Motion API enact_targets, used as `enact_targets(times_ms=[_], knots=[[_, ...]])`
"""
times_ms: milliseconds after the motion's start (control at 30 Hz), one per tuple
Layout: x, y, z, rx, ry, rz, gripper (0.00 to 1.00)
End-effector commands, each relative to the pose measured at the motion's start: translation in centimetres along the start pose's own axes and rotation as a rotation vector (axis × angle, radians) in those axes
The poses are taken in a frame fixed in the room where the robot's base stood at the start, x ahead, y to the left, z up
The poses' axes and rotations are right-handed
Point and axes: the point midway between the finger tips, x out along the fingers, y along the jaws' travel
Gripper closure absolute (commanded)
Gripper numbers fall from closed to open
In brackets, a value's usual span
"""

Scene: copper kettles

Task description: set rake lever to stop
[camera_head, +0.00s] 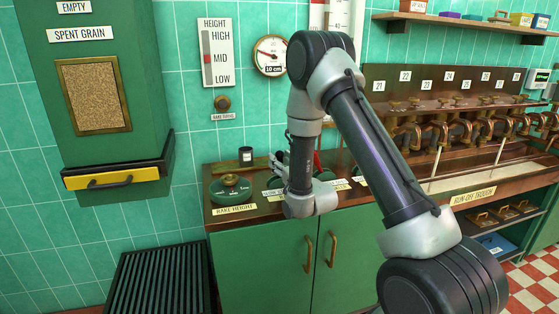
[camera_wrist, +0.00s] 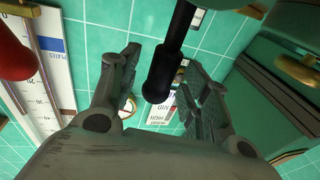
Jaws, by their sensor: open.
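In the wrist view a black lever handle (camera_wrist: 160,75) comes down from the top and ends between the two fingers of my gripper (camera_wrist: 163,80). The fingers are spread, with a gap on each side of the handle, and I see no contact. I take this to be the rake lever, but its plate and label do not show. In the head view my gripper (camera_head: 278,163) is over the green counter, partly behind my wrist. The lever cannot be made out there, and its stop mark is not readable.
A red knob (camera_wrist: 12,50) is at the left in the wrist view. A green handwheel (camera_head: 231,187) marked rake height sits on the counter's left end. Copper taps (camera_head: 450,130) line the right.

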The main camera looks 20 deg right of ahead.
Motion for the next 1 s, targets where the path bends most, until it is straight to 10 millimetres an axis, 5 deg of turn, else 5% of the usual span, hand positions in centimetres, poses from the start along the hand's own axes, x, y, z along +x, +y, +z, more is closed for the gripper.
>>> enact_targets(times_ms=[400, 1000], knots=[[-6.0, 0.0, 0.0, 0.000, -0.001, 0.000, 0.53], [-5.7, 0.4, -1.0, -0.003, -0.035, 0.007, 0.53]])
